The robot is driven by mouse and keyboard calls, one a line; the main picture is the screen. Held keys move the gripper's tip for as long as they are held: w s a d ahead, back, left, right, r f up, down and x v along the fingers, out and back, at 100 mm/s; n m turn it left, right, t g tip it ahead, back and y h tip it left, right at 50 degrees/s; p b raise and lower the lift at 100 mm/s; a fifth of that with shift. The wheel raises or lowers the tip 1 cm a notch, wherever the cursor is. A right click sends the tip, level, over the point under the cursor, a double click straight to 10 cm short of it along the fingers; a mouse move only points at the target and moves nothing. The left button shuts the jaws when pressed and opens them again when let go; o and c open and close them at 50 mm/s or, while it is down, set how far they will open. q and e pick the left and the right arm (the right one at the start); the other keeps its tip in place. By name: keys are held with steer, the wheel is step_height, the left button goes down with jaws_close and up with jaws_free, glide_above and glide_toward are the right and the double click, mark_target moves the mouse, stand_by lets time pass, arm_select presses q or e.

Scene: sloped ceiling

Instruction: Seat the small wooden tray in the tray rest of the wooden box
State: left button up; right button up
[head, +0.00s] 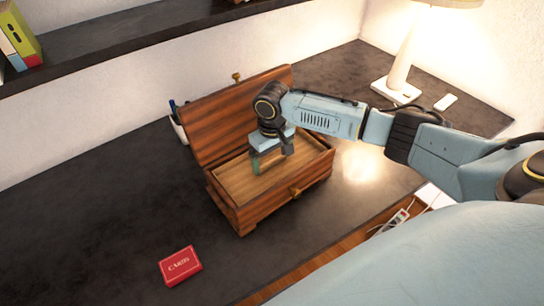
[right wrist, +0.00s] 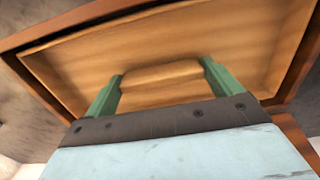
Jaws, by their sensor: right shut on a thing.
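The wooden box (head: 256,212) stands on the dark desk with its lid (head: 232,112) open and leaning back. The small wooden tray (head: 234,184) is lighter wood and lies flat within the box's opening, near the rim. In the right wrist view the tray (right wrist: 250,45) shows inside the box's darker walls (right wrist: 302,62). My right gripper (head: 272,162) points down over the tray. Its green fingers (right wrist: 163,78) are shut on the tray's raised wooden grip (right wrist: 160,75). The tray rest is hidden under the tray, so I cannot tell whether the tray touches it. My left gripper is out of view.
A red card box (head: 180,266) lies in front of the wooden box. A lamp (head: 400,75) stands at the back right. A shelf (head: 130,40) runs along the back left wall. A pen holder (head: 178,125) is partly hidden behind the box. The desk's left side is clear.

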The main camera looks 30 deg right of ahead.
mark_target(272, 158)
steer(key=o, duration=0.9)
steer(key=shift+o, duration=0.2)
step_height(272, 158, up, 12)
steer(key=p, duration=0.1)
steer(key=shift+r, duration=0.1)
